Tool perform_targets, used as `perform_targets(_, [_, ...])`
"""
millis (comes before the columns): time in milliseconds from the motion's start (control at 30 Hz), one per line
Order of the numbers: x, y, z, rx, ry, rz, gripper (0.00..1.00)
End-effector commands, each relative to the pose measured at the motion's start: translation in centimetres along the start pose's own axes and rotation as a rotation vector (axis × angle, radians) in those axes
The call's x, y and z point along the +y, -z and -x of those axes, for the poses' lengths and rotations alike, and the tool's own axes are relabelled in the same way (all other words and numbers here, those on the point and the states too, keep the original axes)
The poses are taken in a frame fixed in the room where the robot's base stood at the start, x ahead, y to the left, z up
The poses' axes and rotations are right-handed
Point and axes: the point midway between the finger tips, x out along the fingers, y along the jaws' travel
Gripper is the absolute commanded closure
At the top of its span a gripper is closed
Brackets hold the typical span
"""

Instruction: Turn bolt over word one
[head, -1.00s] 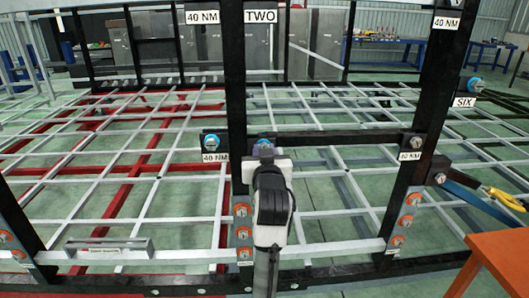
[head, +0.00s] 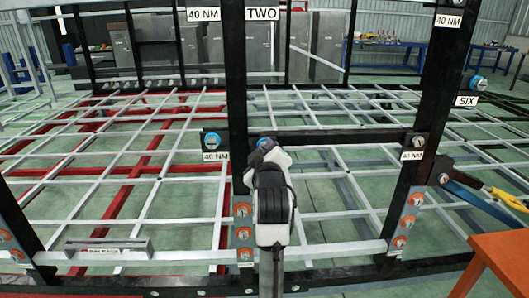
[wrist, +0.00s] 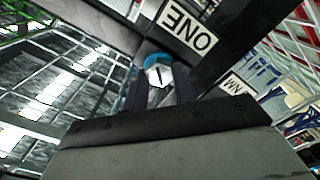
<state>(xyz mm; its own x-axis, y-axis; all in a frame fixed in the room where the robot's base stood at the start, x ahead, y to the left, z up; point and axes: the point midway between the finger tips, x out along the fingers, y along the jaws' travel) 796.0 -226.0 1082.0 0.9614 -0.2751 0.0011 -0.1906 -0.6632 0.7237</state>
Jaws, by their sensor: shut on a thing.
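The bolt (wrist: 158,72) has a pale hex head with a dark mark and a blue ring behind it. In the wrist view it sits on a black beam, beside the white label ONE (wrist: 187,31), which appears upside down. My gripper (wrist: 159,88) has its dark fingers on both sides of the bolt head and is shut on it. In the head view my gripper (head: 267,148) is at the black post, with the bolt's blue ring (head: 262,141) just showing above it. The label ONE is hidden there behind my arm.
A bolt (head: 477,83) stands above the label SIX (head: 466,100). An orange table (head: 500,265) is at lower right. Grey chassis bars (head: 120,180) spread behind.

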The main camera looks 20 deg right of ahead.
Motion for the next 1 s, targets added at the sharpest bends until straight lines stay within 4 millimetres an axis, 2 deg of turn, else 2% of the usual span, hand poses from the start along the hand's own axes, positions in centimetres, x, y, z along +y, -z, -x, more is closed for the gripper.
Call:
perform_targets(667, [0.16,-0.08,-0.08,-0.002,-0.004,0.065,0.96])
perform_targets(700, [0.16,-0.08,-0.08,-0.002,-0.004,0.065,0.7])
perform_targets(867, [0.12,-0.07,-0.05,-0.002,-0.003,0.064,0.51])
perform_targets(1000, [0.07,-0.05,-0.03,-0.001,-0.002,0.064,0.51])
